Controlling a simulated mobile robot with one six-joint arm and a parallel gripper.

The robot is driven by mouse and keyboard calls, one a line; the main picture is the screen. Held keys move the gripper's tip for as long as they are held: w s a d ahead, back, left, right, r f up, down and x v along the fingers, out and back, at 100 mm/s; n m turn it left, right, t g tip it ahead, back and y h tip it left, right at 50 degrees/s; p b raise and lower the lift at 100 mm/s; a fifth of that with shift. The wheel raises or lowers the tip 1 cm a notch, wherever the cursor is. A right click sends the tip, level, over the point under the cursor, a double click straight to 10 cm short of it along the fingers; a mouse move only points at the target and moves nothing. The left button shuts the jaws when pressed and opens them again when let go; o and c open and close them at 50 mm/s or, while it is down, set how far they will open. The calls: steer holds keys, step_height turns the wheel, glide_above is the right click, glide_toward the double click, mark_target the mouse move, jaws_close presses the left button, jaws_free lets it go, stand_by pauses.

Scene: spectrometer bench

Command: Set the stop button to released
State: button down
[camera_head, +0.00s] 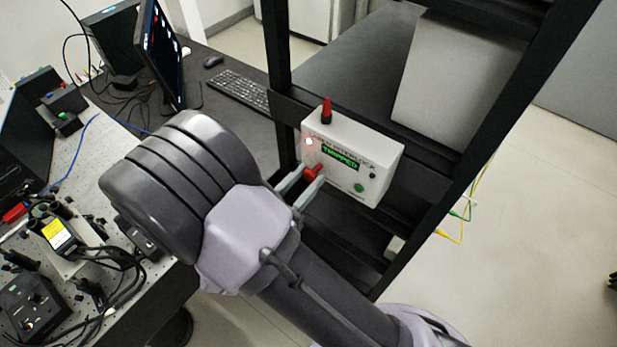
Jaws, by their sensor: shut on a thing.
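The stop button (313,172) is a red knob on the lower left of the front of a white control box (382,152). The box is mounted on a black frame. Its green display (341,158) reads "TRIPPED", and a red light (309,141) glows at its upper left. A green button (359,188) sits at the lower right of the face. My gripper (307,180) reaches the box from the lower left, its grey fingers shut around the red stop button. My arm hides part of the frame below.
The black frame's uprights (279,75) stand on both sides of the box. At left is a perforated optical bench (105,150) with instruments and cables. A monitor (161,55) and keyboard (238,90) are on the desk behind. Floor at right is mostly clear.

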steer(key=c, duration=1)
jaws_free()
steer(key=shift+s+a, duration=0.1)
steer(key=shift+s, duration=0.05)
steer(key=p+v, duration=0.1)
steer(key=v, duration=1.6)
steer(key=shift+s+a, duration=0.1)
steer(key=shift+s, duration=0.05)
